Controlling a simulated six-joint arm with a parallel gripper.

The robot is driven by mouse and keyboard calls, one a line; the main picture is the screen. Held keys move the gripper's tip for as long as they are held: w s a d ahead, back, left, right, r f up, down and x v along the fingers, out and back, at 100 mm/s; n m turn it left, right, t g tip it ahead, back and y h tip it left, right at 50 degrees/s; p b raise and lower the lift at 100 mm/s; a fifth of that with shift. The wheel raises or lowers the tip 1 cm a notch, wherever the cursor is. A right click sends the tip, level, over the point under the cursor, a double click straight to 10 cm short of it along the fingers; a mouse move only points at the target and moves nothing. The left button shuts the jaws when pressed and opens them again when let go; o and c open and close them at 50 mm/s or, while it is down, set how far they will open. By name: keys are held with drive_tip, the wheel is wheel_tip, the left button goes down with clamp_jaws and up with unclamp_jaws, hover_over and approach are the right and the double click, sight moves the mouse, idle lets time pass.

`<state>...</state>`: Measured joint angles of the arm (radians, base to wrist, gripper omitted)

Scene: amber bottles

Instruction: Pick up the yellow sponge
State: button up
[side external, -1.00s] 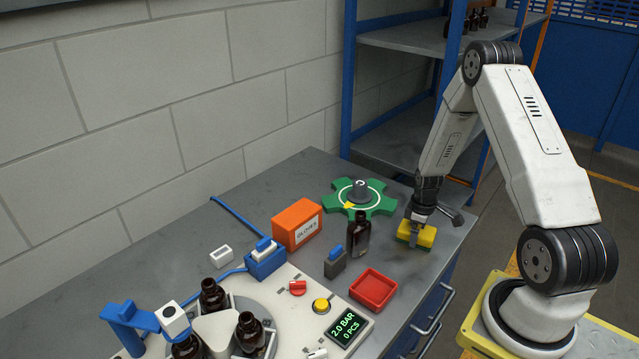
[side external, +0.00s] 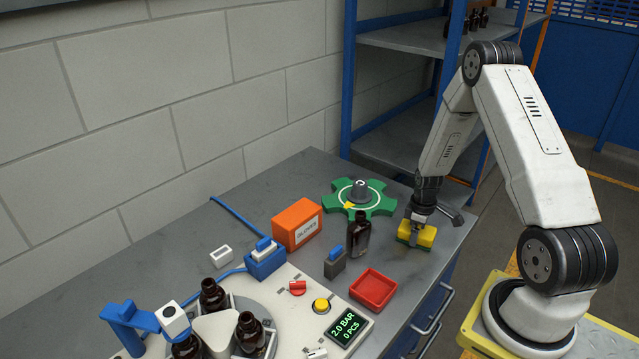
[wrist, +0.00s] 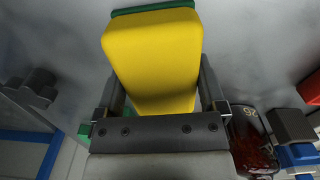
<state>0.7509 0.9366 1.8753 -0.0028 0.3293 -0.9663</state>
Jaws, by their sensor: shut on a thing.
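The yellow sponge (side external: 424,235) has a green scouring layer and sits at the right part of the grey bench, at or just above its surface; I cannot tell which. In the wrist view the sponge (wrist: 153,55) fills the space between my gripper's two fingers. My gripper (side external: 416,232) is shut on the sponge from above, with a finger on each side of it (wrist: 158,95).
A dark amber bottle (side external: 358,236) stands left of the sponge. A green star wheel (side external: 378,206) lies behind it. A red tray (side external: 373,289) is in front, and an orange gloves box (side external: 297,224) is farther left. The bench's right edge is close to the sponge.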

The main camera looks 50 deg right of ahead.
drive_tip(key=shift+r, duration=0.1)
drive_tip(key=shift+r, duration=1.05)
drive_tip(key=s+a+r, duration=0.8)
drive_tip(key=s+r, duration=0.2)
drive_tip(key=s, duration=0.1)
drive_tip(key=shift+s+r, duration=0.3)
drive_tip(key=shift+r, duration=0.05)
drive_tip(key=shift+w, duration=0.1)
